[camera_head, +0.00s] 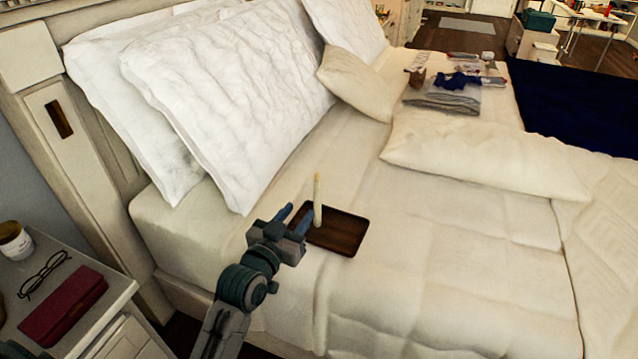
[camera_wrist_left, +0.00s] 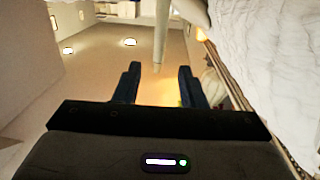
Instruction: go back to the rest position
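My left gripper (camera_head: 298,215) reaches over the near side of the bed, with its two blue fingers apart and nothing held between them. A slim cream candle (camera_head: 317,203) stands upright at the dark wooden tray (camera_head: 345,232), just past the fingertips. In the left wrist view the open fingers (camera_wrist_left: 158,68) point toward the candle (camera_wrist_left: 161,35), which lies between their lines. I cannot tell whether a finger touches it. My right gripper is in neither view.
White pillows (camera_head: 225,85) lean on the headboard (camera_head: 45,60). Folded clothes (camera_head: 445,95) lie farther back on the bed. A nightstand (camera_head: 120,290) at lower left holds glasses (camera_head: 45,275), a red case (camera_head: 62,308) and a jar (camera_head: 15,240). The bed right of the tray is clear.

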